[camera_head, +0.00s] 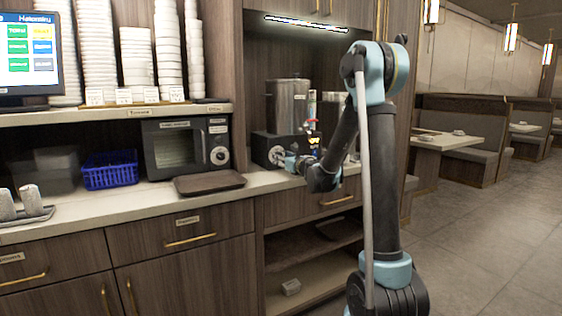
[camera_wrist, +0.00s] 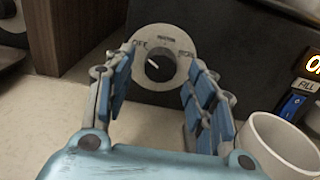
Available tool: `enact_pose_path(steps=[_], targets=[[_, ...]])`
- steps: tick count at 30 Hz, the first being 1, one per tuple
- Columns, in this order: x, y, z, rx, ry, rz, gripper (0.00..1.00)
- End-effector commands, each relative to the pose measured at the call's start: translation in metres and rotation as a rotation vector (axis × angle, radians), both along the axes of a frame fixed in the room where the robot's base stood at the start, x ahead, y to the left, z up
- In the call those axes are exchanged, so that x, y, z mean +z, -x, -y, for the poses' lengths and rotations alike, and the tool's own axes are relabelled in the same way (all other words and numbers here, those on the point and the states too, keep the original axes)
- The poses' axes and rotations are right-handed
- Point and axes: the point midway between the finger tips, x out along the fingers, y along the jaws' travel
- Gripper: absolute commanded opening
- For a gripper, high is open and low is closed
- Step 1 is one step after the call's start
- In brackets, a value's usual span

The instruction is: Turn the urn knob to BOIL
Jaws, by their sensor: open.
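The urn (camera_head: 288,105) is a steel cylinder on a dark base at the back of the counter in the head view. Its knob (camera_wrist: 159,66) is black, on a pale round dial (camera_wrist: 172,41) on the dark front panel in the wrist view. The dial reads OFF at the left, a small word at the top and what looks like BOIL at the right.
A white cup (camera_wrist: 278,145) stands close to my right finger. Right of the dial are a lit display (camera_wrist: 313,64) and a blue FILL switch (camera_wrist: 292,106). A microwave (camera_head: 187,145) and a brown tray (camera_head: 209,183) are on the counter to the left.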

Motion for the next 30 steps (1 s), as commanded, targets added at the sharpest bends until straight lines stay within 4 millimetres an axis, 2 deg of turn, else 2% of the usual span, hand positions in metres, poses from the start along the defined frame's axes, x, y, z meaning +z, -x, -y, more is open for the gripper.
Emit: enact_pose_path(steps=[5, 13, 19, 30], targets=[[-0.0001, -0.0072, -0.0050, 0.000, 0.000, 0.000, 0.50], [0.0000, -0.0079, -0.0052, 0.000, 0.000, 0.000, 0.50], [0.0000, -0.0079, -0.0051, 0.000, 0.000, 0.000, 0.06], [0.0001, -0.0081, -0.0048, -0.001, -0.027, -0.018, 0.06]])
